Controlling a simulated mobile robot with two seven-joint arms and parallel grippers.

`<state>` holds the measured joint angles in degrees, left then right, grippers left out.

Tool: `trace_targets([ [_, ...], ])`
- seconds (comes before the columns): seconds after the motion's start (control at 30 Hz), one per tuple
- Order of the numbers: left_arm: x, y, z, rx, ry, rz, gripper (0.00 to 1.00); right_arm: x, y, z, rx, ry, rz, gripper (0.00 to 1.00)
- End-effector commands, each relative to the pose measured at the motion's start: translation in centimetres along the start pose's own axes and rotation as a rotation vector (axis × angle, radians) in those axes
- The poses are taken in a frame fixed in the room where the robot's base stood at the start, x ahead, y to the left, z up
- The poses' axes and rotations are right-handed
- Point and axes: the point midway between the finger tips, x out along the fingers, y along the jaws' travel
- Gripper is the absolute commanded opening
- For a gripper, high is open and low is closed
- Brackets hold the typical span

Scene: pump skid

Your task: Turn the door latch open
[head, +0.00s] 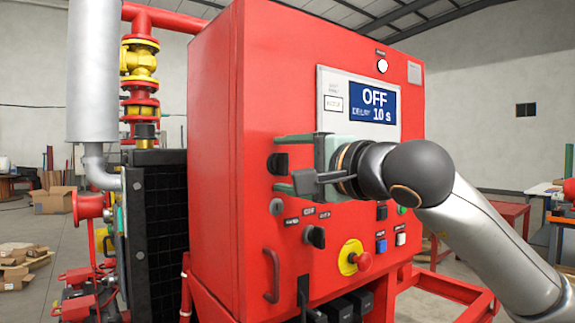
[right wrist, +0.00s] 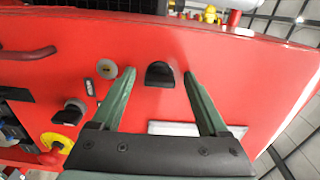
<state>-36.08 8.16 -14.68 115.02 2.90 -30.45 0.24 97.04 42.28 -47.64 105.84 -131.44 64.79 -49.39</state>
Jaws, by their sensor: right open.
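The door latch (head: 278,163) is a small black piece on the front of the red cabinet (head: 215,110), near its left edge. In the right wrist view the latch (right wrist: 160,75) shows as a dark rounded shape on the red door. My right gripper (head: 277,164) is open at the door, its two green fingers pointing at the panel. In the right wrist view its fingertips (right wrist: 159,73) lie on either side of the latch with gaps. I cannot tell contact with the door. My left gripper is not in view.
Below the latch are a round key lock (head: 276,206), a black rotary switch (head: 315,236), a red door handle (head: 271,275) and a red emergency button (head: 362,261) on yellow. A display (head: 374,103) reading OFF is above. Pipes and a black radiator (head: 160,230) stand left.

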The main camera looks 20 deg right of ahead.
Motion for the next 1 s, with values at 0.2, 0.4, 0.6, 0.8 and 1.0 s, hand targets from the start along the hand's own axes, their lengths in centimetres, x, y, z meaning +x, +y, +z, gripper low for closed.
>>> trace_targets([
  [0.2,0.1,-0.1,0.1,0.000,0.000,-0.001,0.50,-0.3,0.0,-0.1,0.001,0.001,0.000,0.78],
  [0.4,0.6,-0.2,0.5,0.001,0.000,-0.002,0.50,-3.4,0.1,-0.1,0.000,0.002,-0.004,0.78],
  [0.6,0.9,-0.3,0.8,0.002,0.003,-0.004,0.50,-7.8,0.1,-0.1,-0.002,0.002,-0.004,0.78],
  [0.8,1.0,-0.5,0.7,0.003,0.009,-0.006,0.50,-11.2,0.0,0.0,0.000,0.001,-0.002,0.78],
  [1.0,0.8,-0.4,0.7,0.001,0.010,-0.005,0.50,-12.5,0.0,0.0,0.000,0.000,-0.001,0.78],
])
